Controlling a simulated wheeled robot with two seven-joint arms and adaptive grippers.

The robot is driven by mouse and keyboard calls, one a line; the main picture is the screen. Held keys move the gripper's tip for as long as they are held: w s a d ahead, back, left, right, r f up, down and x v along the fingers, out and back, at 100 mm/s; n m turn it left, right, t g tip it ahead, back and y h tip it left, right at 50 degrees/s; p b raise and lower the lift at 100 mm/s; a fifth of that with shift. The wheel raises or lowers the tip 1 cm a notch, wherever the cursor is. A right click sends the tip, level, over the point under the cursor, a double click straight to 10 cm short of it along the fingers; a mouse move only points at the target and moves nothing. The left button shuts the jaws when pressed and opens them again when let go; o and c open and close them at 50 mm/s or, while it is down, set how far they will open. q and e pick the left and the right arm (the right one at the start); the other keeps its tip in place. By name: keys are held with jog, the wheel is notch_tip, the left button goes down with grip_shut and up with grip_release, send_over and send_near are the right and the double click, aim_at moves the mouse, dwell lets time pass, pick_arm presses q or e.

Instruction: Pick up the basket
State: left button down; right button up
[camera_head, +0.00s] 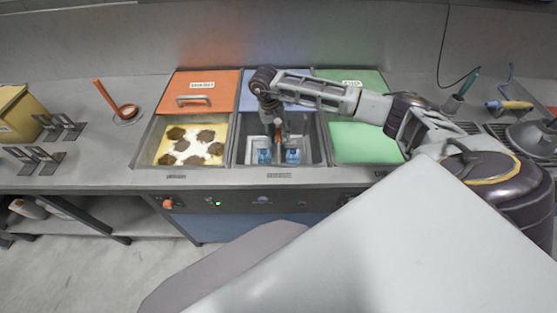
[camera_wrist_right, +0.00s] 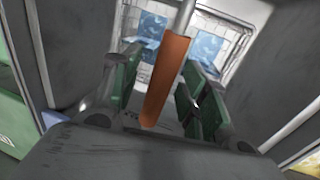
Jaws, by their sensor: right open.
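The basket is a wire mesh one in the middle well of the counter, with blue contents (camera_head: 265,157) showing at the front. In the right wrist view its mesh (camera_wrist_right: 228,22) shows at the top, with blue pieces inside. An orange handle (camera_wrist_right: 166,82) on a pale metal rod rises from it. My right gripper (camera_head: 278,130) reaches down into the well from above. In the right wrist view its fingers with green pads (camera_wrist_right: 160,97) are open, one on each side of the handle. I cannot tell whether a pad touches it. My left gripper is out of view.
The left well, with an orange lid (camera_head: 200,90), holds brown pieces in yellow liquid (camera_head: 190,146). The right well has a green cover (camera_head: 362,143). The walls of the middle well (camera_head: 237,140) stand close around my gripper.

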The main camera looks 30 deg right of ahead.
jog(key=c, duration=0.8)
grip_shut()
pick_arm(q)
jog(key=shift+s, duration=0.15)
